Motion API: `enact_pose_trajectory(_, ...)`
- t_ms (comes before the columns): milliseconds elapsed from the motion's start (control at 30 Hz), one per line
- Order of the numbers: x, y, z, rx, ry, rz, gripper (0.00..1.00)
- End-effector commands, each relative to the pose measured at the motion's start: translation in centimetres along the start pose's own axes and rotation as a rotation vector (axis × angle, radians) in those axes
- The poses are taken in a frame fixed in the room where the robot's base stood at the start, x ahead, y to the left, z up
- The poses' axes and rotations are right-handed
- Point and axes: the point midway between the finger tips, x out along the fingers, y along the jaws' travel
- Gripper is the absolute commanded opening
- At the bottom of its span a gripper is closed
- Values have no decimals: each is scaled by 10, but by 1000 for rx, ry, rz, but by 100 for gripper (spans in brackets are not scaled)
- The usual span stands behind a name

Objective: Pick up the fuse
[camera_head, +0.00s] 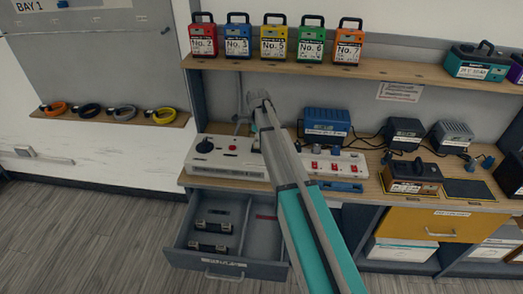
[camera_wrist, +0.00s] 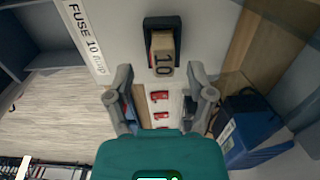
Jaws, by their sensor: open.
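I cannot tell how far the fuse is from the fingertips. In the head view my gripper (camera_head: 261,102) is raised above the bench in front of the back panel; the mounted fuse is not distinguishable there.
An open drawer (camera_head: 260,240) holds two dark items (camera_head: 210,226). On the bench (camera_head: 375,193) stand a white control box (camera_head: 225,157), a strip with red switches (camera_head: 334,167) and a blue charger (camera_head: 326,122). A shelf (camera_head: 380,70) with coloured packs runs above.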

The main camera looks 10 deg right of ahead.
Motion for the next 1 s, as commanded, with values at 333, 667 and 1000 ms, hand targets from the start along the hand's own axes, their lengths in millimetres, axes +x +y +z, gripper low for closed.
enact_pose_trajectory(333, 24, 0, 0, 0, 0, 0, 69)
enact_pose_trajectory(667, 24, 0, 0, 1, 0, 0, 69)
enact_pose_trajectory(1000, 25, 0, 0, 1, 0, 0, 69)
